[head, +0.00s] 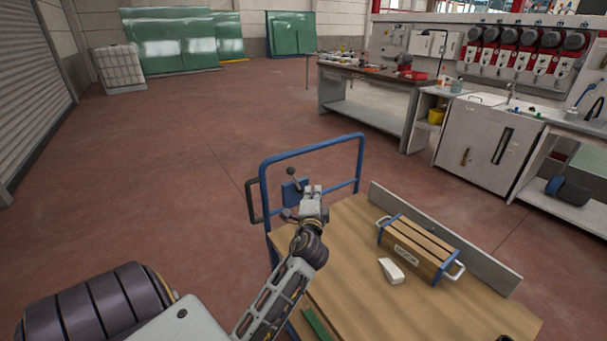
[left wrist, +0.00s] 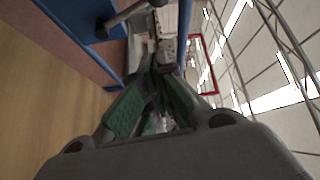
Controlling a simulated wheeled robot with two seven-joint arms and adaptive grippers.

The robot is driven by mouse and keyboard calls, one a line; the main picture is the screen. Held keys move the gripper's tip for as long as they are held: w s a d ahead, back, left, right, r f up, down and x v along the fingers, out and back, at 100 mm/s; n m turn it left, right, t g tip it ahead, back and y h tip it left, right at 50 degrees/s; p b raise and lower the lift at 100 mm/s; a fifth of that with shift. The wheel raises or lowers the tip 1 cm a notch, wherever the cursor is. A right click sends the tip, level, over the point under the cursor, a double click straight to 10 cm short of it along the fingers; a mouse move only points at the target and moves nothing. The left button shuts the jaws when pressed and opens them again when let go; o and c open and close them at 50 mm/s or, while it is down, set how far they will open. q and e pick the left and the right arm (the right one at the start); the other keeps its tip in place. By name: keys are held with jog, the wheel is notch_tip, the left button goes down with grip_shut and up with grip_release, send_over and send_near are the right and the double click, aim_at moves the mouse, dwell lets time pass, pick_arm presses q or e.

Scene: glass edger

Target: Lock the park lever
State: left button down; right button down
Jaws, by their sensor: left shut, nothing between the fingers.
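The park lever (head: 291,172) is a thin rod with a dark round knob, standing up from a blue plate (head: 294,192) on the cart's blue handle frame (head: 268,160). My left gripper (head: 313,190) is close to the blue plate, just right of and below the lever knob. It is shut and empty. In the left wrist view its green-padded fingers (left wrist: 152,105) come together. A grey rod (left wrist: 128,17), which seems to be the lever, runs from the blue plate (left wrist: 82,12) above the fingers, apart from them. My right gripper is out of view.
The cart's wooden deck (head: 350,240) carries a slatted wooden block with blue ends (head: 418,245), a white piece (head: 391,270) and a green strip (head: 317,325). A grey board (head: 445,240) edges the deck. A workbench (head: 370,78) stands behind. The floor at left is clear.

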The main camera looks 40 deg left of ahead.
pick_arm(q)
jog(key=shift+w+a+r+m, duration=0.15)
jog(key=shift+w+r+m, duration=0.15)
jog(key=shift+r, duration=0.3)
jog(key=shift+w, duration=0.15)
jog(key=w+a+p, duration=0.1)
jog(key=w+a, duration=0.3)
jog(key=a, duration=0.4)
jog(key=shift+w, duration=0.2)
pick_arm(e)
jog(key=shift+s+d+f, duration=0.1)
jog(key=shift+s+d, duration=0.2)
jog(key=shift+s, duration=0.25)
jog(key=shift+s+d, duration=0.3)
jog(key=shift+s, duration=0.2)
pick_arm(q)
jog(key=shift+a+r, duration=0.1)
dwell(0.4)
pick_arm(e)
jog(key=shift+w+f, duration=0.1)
